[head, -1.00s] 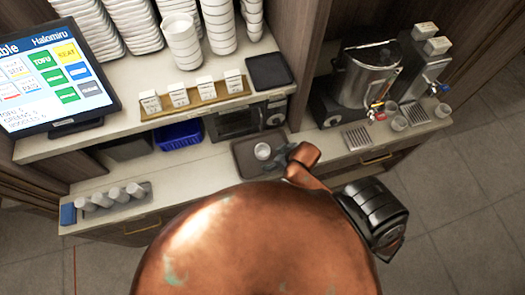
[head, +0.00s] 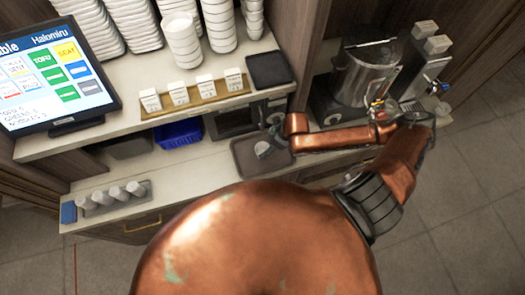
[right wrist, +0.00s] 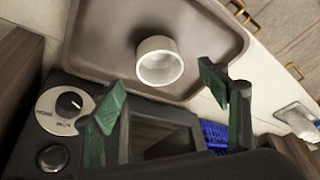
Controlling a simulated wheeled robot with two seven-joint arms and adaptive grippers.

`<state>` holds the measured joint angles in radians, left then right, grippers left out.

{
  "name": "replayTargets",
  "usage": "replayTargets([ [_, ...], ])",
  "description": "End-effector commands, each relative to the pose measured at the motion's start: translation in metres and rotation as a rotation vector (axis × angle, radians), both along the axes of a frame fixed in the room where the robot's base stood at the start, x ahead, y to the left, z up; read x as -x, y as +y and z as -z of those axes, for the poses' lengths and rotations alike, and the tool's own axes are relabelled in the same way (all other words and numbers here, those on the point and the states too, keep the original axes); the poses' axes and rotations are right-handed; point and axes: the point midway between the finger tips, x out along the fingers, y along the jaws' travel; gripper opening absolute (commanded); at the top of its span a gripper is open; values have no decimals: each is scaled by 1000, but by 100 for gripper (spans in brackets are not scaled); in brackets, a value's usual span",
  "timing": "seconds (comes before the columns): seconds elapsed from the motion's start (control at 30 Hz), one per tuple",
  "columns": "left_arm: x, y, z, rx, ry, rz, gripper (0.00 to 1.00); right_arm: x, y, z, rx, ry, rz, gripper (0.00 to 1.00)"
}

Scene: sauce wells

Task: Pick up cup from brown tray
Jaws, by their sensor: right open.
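The white cup (head: 262,149) stands on the brown tray (head: 246,168) on the lower counter, partly hidden by my gripper in the head view. In the right wrist view the cup (right wrist: 160,62) is upright near the edge of the tray (right wrist: 228,38), its opening facing the camera. My right gripper (head: 271,135) is over the tray's back edge, beside the cup. In the right wrist view its green-padded fingers (right wrist: 162,92) are spread wide and empty, with the cup just beyond the gap between the tips. My left gripper is out of view.
A dark appliance with a knob (right wrist: 70,104) stands close behind the tray, near the fingers. Drink dispensers (head: 368,80) are at right. Counter between that row and the tray is clear.

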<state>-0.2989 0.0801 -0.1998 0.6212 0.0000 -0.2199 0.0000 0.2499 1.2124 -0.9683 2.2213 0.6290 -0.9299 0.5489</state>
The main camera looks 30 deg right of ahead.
Motion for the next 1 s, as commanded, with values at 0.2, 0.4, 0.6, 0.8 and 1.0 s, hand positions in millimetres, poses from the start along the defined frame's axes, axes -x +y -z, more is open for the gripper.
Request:
replayTargets([
  [0.2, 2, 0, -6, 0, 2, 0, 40, -9, 7, 20, -1, 1, 0, 69],
  [0.4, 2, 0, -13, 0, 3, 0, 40, -22, 14, 46, -1, -1, -1, 69],
  [0.6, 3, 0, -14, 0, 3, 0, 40, -25, 16, 58, 1, -2, -4, 69],
  [0.8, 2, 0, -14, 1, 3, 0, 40, -25, 16, 58, 1, -2, -4, 67],
  [1.0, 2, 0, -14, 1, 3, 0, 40, -25, 16, 58, 1, -2, -4, 53],
])
